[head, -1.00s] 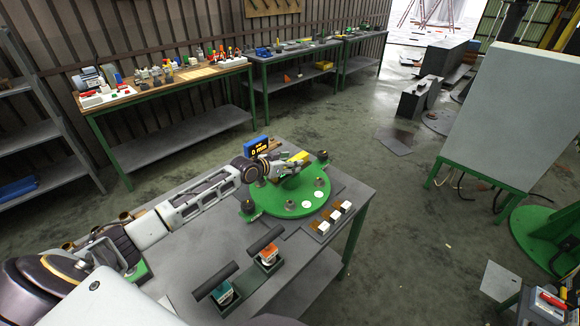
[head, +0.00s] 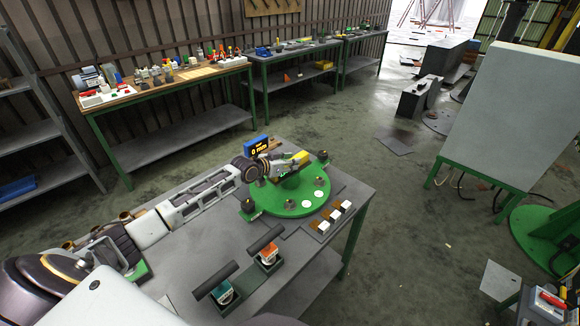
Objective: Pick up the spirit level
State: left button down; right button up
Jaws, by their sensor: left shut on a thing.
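The yellow spirit level (head: 301,157) is small in the head view, at the back of the green round plate (head: 280,208) on the grey table. My left arm reaches in from the left, and my left gripper (head: 291,162) is at the level, shut on it. The fingers partly cover the level, and I cannot tell whether it touches the plate. My right gripper is not in view.
A blue display box (head: 257,144) stands behind the gripper. Dark knobs and white discs sit on the plate. Small blocks (head: 333,217) and two dark-handled pieces (head: 223,290) lie nearer.

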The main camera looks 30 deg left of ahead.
pick_arm(q)
jog(key=shift+r, duration=0.1)
jog(key=shift+r+b, duration=0.55)
jog(key=shift+r, duration=4.4)
jog(key=shift+s+f, duration=0.1)
